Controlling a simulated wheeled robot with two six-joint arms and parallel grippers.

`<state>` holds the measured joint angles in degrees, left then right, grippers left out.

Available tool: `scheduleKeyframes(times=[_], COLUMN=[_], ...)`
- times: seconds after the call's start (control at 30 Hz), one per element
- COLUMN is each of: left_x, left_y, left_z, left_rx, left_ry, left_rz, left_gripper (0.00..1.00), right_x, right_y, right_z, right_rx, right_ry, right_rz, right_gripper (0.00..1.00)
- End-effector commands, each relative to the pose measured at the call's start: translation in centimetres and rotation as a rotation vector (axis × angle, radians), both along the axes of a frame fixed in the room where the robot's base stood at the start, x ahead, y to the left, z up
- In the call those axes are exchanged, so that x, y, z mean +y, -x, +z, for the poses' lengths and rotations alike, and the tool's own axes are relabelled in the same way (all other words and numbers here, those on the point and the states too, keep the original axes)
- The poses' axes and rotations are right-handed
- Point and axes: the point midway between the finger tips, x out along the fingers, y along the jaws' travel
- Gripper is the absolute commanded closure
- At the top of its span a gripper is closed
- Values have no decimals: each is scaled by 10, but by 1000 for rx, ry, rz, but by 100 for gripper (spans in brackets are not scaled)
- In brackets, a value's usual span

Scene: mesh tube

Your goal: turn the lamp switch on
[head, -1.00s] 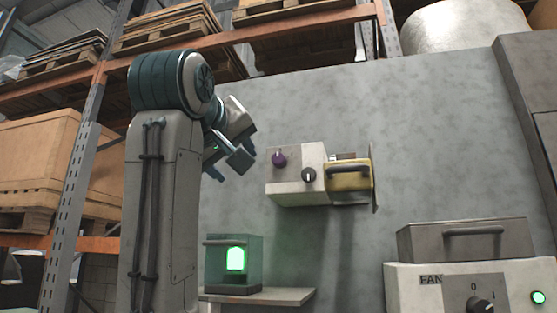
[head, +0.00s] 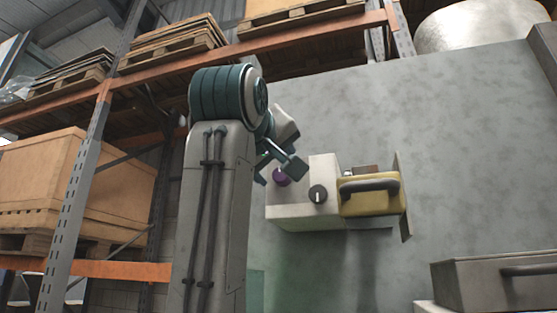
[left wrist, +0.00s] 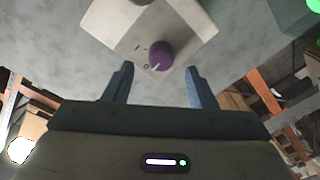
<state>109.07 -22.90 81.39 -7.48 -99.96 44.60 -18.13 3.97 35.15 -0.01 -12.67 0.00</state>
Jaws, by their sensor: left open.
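A white switch box (head: 326,175) on the grey wall carries a purple knob (head: 281,177) and a dark knob (head: 318,194) with a white pointer. I cannot read which knob is the lamp switch. My left gripper (head: 277,170) is open and empty, just in front of the purple knob and partly covering it. In the left wrist view, the purple knob (left wrist: 160,55) shows ahead, between the two blue fingertips (left wrist: 158,72). My right gripper is out of view.
A yellow box with a dark handle (head: 370,194) sits right of the dark knob, beside a thin plate (head: 403,200). A grey handled box (head: 495,284) is at lower right. Orange racking (head: 120,270) with crates stands left. Bare wall (head: 460,150) lies to the right.

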Motion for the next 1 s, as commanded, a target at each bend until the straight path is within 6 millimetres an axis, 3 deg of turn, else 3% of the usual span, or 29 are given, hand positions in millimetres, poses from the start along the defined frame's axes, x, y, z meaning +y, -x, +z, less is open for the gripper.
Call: scheduleKeyframes(times=[0.1, 0.3, 0.57, 0.8, 1.0], left_x=[-5, -8, -8, -8, -8], left_y=[-18, -31, -33, -32, -32], left_z=[2, 0, -1, -1, -1], left_rx=[2, 0, 0, 0, -2], left_ry=[0, 0, 0, 0, -5], left_rz=[0, 0, 0, 0, 1], left_gripper=[49, 49, 49, 92, 93], right_x=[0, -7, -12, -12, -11], right_y=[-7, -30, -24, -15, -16], right_z=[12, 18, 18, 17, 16], right_rx=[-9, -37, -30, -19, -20], right_ry=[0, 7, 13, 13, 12], right_rz=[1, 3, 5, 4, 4], right_gripper=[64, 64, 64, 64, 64])
